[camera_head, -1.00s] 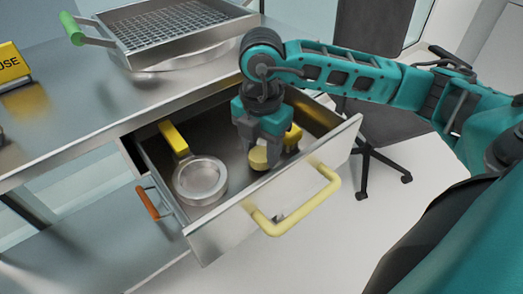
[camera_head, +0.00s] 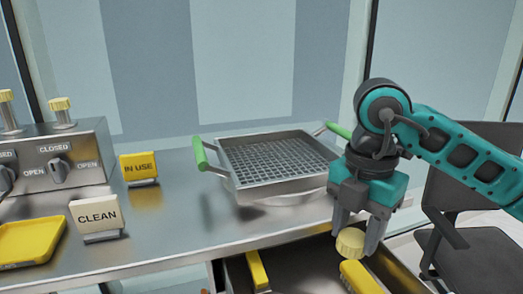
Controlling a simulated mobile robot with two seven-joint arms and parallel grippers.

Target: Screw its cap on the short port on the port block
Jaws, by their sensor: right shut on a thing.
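My right gripper (camera_head: 357,238) points down above the open drawer at the lower right. It is shut on a round, pale yellow cap (camera_head: 350,242) with a ribbed side, held between the fingertips. The metal port block (camera_head: 78,148) stands at the left on the counter, with its left part cut off by the picture edge. Two upright stems with yellow tops rise from it: a shorter one (camera_head: 62,112) and a taller one (camera_head: 9,112) at the edge. I cannot tell whether these tops are caps or bare threads. My left gripper is not in view.
A mesh basket (camera_head: 237,180) with green handles sits on the counter between block and gripper. IN USE (camera_head: 138,168) and CLEAN (camera_head: 95,216) signs and a yellow tray (camera_head: 30,243) are at left. The open drawer (camera_head: 315,262) holds yellow-handled items.

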